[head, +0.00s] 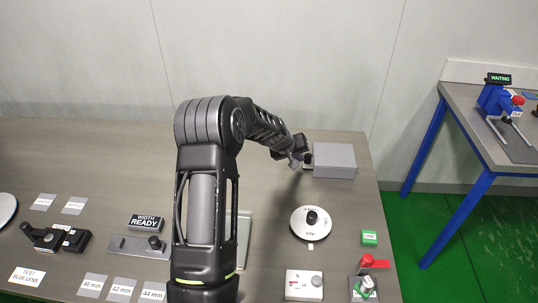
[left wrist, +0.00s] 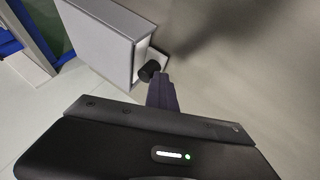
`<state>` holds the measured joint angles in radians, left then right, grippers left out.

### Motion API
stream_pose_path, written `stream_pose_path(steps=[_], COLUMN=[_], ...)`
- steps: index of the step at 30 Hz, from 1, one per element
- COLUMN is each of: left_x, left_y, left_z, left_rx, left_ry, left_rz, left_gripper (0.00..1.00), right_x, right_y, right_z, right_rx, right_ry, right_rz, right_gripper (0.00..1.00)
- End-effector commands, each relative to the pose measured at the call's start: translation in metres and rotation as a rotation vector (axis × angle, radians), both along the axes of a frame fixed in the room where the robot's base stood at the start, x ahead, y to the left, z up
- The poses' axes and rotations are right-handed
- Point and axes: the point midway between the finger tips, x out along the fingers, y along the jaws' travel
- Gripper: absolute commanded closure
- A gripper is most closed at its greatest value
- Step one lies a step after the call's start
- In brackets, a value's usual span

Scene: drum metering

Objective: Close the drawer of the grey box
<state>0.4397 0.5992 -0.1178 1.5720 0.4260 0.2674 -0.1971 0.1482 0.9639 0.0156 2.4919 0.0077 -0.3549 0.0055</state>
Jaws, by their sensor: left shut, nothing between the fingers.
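The grey box (head: 334,160) stands at the back right of the table, its left side facing my left gripper (head: 297,163). In the left wrist view the box (left wrist: 100,35) is at the upper left. Its dark round knob (left wrist: 149,70) sits by a pale drawer face (left wrist: 141,55). How far the drawer stands out is hard to tell. The left fingers (left wrist: 160,88) are shut and empty, with their tips right at the knob; whether they touch it is unclear. My right gripper is not in view.
A round white dial (head: 312,223) with a black knob is in front of the box. A green block (head: 369,238) and a red-handled device (head: 372,263) are near the right edge. A blue-legged table (head: 480,150) stands apart at right.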

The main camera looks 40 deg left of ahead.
Motion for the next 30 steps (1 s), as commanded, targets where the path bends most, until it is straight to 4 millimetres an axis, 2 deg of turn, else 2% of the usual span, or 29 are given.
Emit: stream_pose_path(steps=[1,8,21,30], left_x=[0.003,-0.001,-0.043,-0.048], left_y=[-0.005,-0.006,-0.001,-0.001], left_z=[0.001,0.008,0.057,0.063], left_rx=[-0.004,-0.004,0.0,-0.001], left_ry=[-0.004,-0.007,-0.004,-0.001], left_rz=[-0.007,-0.009,-0.001,0.0], left_gripper=[1.0,1.0,1.0,1.0], right_x=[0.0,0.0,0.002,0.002], right_y=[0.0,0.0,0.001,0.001], right_z=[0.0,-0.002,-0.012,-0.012], right_rx=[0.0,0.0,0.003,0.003], right_ry=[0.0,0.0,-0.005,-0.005], right_rz=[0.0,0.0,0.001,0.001], right_gripper=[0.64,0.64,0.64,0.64])
